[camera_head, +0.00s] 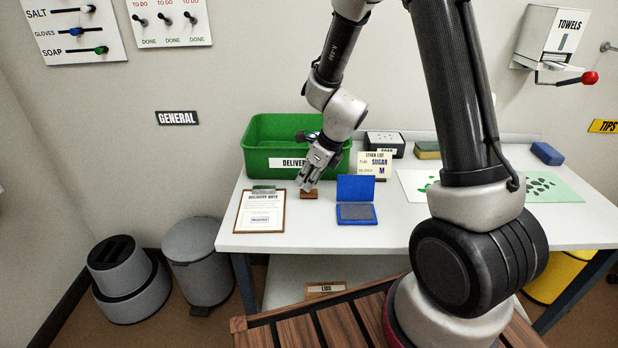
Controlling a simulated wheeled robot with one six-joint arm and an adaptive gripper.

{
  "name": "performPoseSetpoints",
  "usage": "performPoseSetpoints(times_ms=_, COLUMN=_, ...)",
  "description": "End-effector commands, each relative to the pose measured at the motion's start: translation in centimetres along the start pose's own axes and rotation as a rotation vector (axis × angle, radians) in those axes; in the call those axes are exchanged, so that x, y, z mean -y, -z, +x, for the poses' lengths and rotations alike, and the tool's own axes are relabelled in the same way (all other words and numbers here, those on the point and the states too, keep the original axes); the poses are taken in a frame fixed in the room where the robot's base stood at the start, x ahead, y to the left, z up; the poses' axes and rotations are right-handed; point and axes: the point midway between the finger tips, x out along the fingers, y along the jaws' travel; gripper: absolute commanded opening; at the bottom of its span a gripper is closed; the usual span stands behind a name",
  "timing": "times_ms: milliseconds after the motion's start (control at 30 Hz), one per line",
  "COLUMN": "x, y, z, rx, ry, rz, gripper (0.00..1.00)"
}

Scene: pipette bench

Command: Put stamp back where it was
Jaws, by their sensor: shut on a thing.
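My gripper (308,186) is over the bench, in front of the green delivery crate, pointing down. It is shut on the stamp (309,195), of which a small brown block shows below the fingertips. The stamp is at or just above the white table top; I cannot tell if it touches. It is between the delivery note clipboard (245,216) on the left and the open blue ink pad (356,212) on the right. The fingers hide the top of the stamp.
The green crate (260,163) stands behind my gripper. A small card sign (372,165), a dark box (384,145), sponges and paper sheets (553,187) are further right. White table (300,235) is bare in front of the stamp. My arm covers part of the right side.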

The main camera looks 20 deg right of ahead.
Motion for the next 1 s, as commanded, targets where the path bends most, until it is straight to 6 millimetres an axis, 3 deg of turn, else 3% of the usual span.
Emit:
performPoseSetpoints(times_ms=267, x=0.0, y=0.1, z=0.3, rx=0.000, ry=-0.001, rz=0.003, gripper=0.05)
performPoseSetpoints(times_ms=300, x=0.0, y=0.1, z=0.2, rx=0.001, ry=0.000, rz=0.002, gripper=0.35)
performPoseSetpoints(times_ms=400, x=0.0, y=0.1, z=0.2, rx=0.001, ry=0.000, rz=0.002, gripper=0.49)
performPoseSetpoints(times_ms=767, x=0.0, y=-0.1, z=-0.3, rx=0.002, ry=0.000, rz=-0.002, gripper=0.49)
performPoseSetpoints(times_ms=1000, x=0.0, y=-0.2, z=-4.8, rx=0.006, ry=0.002, rz=-0.001, gripper=0.49)
